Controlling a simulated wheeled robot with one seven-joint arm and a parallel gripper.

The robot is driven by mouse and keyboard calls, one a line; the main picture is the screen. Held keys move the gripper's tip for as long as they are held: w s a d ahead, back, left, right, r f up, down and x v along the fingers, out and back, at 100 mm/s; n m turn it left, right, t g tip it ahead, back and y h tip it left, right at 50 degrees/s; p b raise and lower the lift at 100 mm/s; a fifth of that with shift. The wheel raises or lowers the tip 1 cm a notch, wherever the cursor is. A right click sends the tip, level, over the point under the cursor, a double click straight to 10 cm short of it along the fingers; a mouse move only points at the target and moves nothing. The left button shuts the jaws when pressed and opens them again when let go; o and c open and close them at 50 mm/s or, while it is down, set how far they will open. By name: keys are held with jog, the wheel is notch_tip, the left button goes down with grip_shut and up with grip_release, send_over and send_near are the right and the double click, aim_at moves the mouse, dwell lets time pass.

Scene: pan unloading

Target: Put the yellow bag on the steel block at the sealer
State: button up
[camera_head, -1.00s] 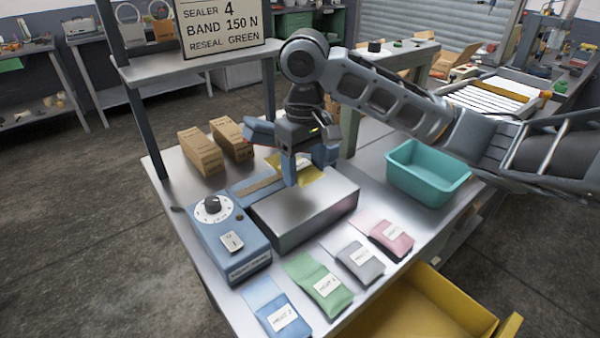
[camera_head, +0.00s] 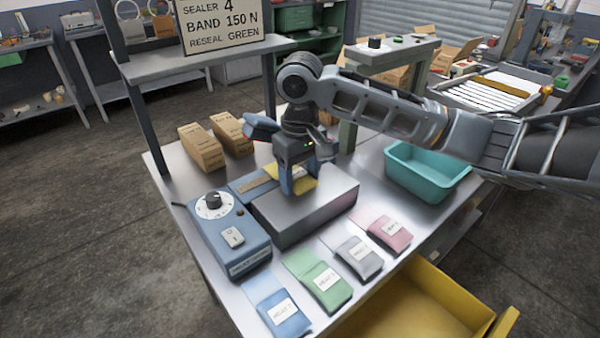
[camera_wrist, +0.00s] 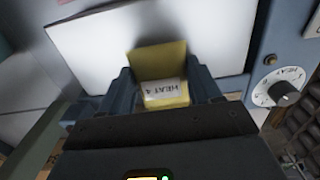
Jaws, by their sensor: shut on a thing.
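The yellow bag (camera_head: 303,184) is held between the fingers of my gripper (camera_head: 298,178), over the far part of the steel block (camera_head: 315,208). In the wrist view, the bag (camera_wrist: 160,60) with its white label lies between the two blue fingers (camera_wrist: 162,88). The block's bright top (camera_wrist: 85,40) shows behind it. I cannot tell whether the bag touches the block. The block sits beside the blue sealer (camera_head: 230,243) with its white dial, which also shows in the wrist view (camera_wrist: 284,86). My gripper hides part of the bag.
Blue, green, grey and pink bags (camera_head: 318,280) lie along the bench's front. Two cardboard boxes (camera_head: 202,150) stand behind the sealer. A teal bin (camera_head: 425,180) is at right, and an open yellow drawer (camera_head: 425,305) is below. A shelf with a sign (camera_head: 222,22) overhangs the back.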

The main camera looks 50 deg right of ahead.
jog(key=shift+f, duration=0.2)
jog(key=o, duration=1.1)
notch_tip(320, 180, up, 13)
jog(key=shift+r, duration=0.1)
